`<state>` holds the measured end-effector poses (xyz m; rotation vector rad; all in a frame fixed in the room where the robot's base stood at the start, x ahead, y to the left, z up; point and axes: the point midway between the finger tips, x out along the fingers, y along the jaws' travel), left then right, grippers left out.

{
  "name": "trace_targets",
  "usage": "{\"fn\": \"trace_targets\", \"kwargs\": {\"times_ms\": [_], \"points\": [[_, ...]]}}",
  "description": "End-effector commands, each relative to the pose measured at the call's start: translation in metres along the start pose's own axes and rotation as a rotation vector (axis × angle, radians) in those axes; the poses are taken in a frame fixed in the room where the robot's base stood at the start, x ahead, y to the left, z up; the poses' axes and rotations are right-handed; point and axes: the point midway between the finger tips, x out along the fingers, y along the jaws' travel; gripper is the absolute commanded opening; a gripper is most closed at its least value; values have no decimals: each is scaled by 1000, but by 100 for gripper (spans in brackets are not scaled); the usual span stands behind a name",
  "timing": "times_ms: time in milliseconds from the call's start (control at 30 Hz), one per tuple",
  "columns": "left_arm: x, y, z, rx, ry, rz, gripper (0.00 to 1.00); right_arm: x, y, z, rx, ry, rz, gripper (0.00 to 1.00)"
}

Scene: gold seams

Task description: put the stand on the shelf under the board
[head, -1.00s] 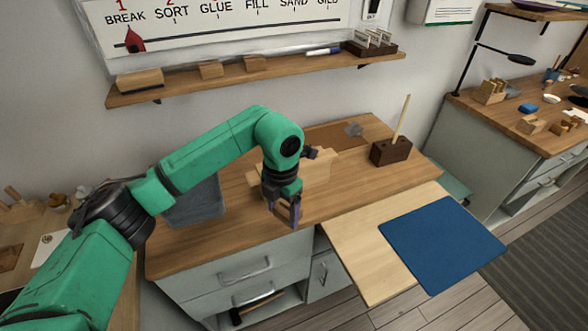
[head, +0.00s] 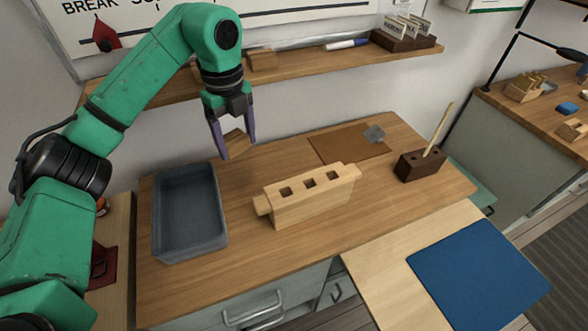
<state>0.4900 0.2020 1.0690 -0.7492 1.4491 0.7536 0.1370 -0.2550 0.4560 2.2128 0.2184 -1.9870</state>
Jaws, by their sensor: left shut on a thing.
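My left gripper (head: 234,150) points down above the back of the workbench, in front of the shelf (head: 310,60). It is shut on a small brown wooden piece, which I take to be the stand (head: 237,143); the fingers hide part of it. The piece appears clear of the bench, below the shelf's level. The shelf runs along the wall under the white board (head: 290,18). A wooden block (head: 266,60) sits on the shelf right of my arm, which hides part of the shelf's left. My right gripper is out of view.
On the bench stand a grey bin (head: 222,235), a pale wooden block with three square holes (head: 312,200) and a dark block (head: 420,168) holding a stick. Card holders (head: 402,42) and a marker (head: 347,44) occupy the shelf's right. A blue mat (head: 478,272) lies in front.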

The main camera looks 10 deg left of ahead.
Motion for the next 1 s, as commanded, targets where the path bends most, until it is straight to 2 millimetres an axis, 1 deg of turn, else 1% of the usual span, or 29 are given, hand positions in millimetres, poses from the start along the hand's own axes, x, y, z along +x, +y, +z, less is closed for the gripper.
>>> {"fn": "trace_targets", "kwargs": {"times_ms": [67,100,133,167,200,267,333,400,500,667,800,900,1000], "points": [[18,0,-1,2,4,4,19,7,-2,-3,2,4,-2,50],[30,1,-1,2,4,5,19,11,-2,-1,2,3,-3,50],[38,1,-1,2,5,6,19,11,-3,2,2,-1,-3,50],[46,1,-1,2,5,7,19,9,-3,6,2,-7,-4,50],[58,1,-1,3,4,7,19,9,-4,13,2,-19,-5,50],[72,1,-1,2,3,7,19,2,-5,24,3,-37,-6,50],[92,2,-1,2,3,7,19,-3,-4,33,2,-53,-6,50],[113,2,-1,2,3,7,19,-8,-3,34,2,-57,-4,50],[139,1,-1,2,2,5,19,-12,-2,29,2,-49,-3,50],[165,1,-1,3,2,4,19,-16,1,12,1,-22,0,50],[192,1,-2,2,2,4,19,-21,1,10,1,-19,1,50],[198,0,-1,3,-1,1,19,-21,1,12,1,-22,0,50],[198,0,-1,3,-1,0,19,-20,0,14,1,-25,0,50]]}}
